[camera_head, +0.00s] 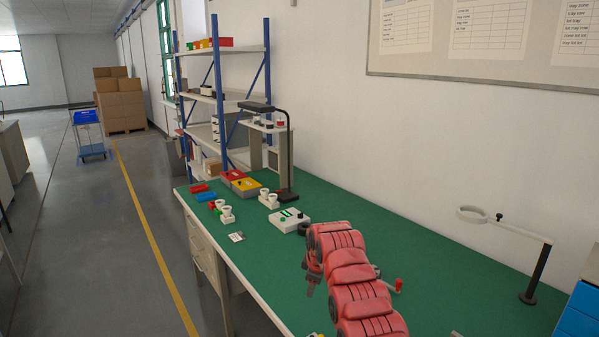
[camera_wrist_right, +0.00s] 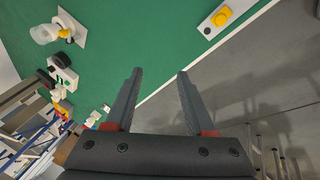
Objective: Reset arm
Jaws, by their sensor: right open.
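My right arm reaches over the green bench (camera_head: 430,270) from the bottom of the head view. Its gripper (camera_head: 312,280) hangs beside the arm near the bench's front edge and shows only partly there. In the right wrist view the gripper (camera_wrist_right: 159,74) has its two dark fingers spread apart, with nothing between them. Beyond the fingertips are green bench top and the bench's pale edge. A clear bulb (camera_wrist_right: 44,34) with a yellow part sits on a white plate at the upper left of that view. My left gripper is not in view.
A white box with green marks (camera_head: 290,220), white cup-like holders (camera_head: 227,214), a yellow bin (camera_head: 246,187) and a black lamp (camera_head: 287,150) stand at the bench's far end. A ring on a stand (camera_head: 530,275) is at right. A yellow button unit (camera_wrist_right: 221,17) lies near the edge.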

